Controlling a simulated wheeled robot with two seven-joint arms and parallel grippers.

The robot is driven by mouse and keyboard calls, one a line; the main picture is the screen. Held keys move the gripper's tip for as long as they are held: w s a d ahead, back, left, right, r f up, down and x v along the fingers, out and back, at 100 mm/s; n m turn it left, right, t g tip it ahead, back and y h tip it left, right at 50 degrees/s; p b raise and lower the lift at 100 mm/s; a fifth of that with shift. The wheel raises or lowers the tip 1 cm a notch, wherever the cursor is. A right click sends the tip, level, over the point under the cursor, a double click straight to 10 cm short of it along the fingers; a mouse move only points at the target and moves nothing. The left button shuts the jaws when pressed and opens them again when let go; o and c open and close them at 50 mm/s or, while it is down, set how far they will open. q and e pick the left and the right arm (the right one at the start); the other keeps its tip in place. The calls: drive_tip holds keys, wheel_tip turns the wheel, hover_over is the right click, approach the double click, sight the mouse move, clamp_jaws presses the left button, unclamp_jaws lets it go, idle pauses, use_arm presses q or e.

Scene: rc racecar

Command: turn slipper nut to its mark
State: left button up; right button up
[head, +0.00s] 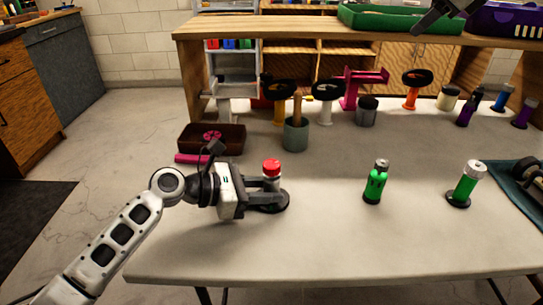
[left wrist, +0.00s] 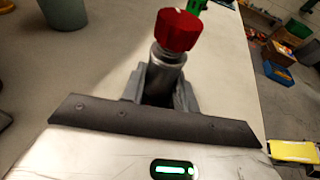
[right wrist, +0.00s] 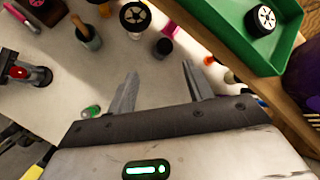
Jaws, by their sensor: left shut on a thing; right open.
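A red knob (head: 271,166), which I take to be the slipper nut, sits on top of a grey metal post with a round black base (head: 272,206) on the table. My left gripper (head: 268,187) comes in from the left and is shut on the grey post below the knob. In the left wrist view the red knob (left wrist: 177,31) stands clear above the fingers, which close around the grey post (left wrist: 165,72). My right gripper (right wrist: 160,88) is open and empty, high over the back right of the table.
Two green bottle-like items (head: 375,184) (head: 466,186) stand right of the post. A grey cup (head: 295,135) and a brown tray (head: 190,139) are behind it. Wheel stands line the back, under a shelf with a green tray (head: 400,20). The table front is clear.

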drive_tip(key=s+a+f+n+g, duration=0.2)
drive_tip(key=a, duration=0.6)
drive_tip(key=s+a+f+n+g, duration=0.2)
drive_tip(key=a+f+n, duration=0.1)
drive_tip(key=a, duration=0.5)
drive_tip(key=n+g+h, duration=0.3)
drive_tip(key=n+g, duration=0.1)
drive_tip(key=n, duration=0.1)
hover_over(272, 164)
wheel_tip(272, 164, down, 6)
wheel_tip(272, 164, down, 12)
drive_tip(key=shift+r, duration=0.1)
drive_tip(key=c, duration=1)
